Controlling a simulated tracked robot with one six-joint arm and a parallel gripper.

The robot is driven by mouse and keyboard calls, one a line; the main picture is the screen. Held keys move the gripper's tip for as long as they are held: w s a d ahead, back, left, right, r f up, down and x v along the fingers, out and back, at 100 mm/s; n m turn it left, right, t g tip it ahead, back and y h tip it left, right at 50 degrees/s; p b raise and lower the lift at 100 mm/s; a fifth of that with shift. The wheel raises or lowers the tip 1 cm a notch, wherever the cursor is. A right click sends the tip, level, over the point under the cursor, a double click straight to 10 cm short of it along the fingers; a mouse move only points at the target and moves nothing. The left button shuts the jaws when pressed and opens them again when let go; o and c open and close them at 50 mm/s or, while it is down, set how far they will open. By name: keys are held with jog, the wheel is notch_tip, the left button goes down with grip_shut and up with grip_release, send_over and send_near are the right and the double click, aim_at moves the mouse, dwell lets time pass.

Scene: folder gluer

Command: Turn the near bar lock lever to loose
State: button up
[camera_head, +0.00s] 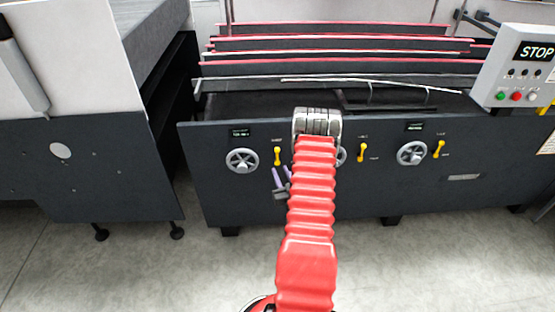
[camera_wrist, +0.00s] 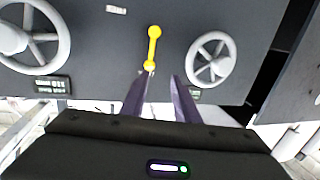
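Three yellow levers show on the dark front panel in the head view: left (camera_head: 277,156), middle (camera_head: 362,152) and right (camera_head: 439,149). Their labels are too small to read, so I cannot tell which is the near bar lock lever. My gripper (camera_head: 282,172), with purple fingers, is just below the left lever. The wrist view, turned upside down, shows this lever (camera_wrist: 153,48) nearly upright ahead of my gripper (camera_wrist: 163,74). The fingers are apart and empty. One fingertip is close to the lever's near end; I cannot tell if they touch.
Handwheels flank the lever: one (camera_wrist: 211,60) on the right and one (camera_wrist: 32,36) on the left in the wrist view. The right handwheel (camera_head: 412,153) stands farther along the panel. A control box (camera_head: 515,65) reading STOP is at upper right. A dark gap separates the left machine (camera_head: 60,185).

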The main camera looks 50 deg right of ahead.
aim_at(277, 156)
jog(key=s+f, duration=0.2)
jog(key=s, duration=0.1)
jog(key=shift+s+d+f+m+h, duration=0.1)
jog(key=shift+f+m+h, duration=0.05)
jog(key=shift+m+h, duration=0.25)
jog(key=x, duration=1.4)
jog(key=shift+c, duration=0.5)
grip_shut()
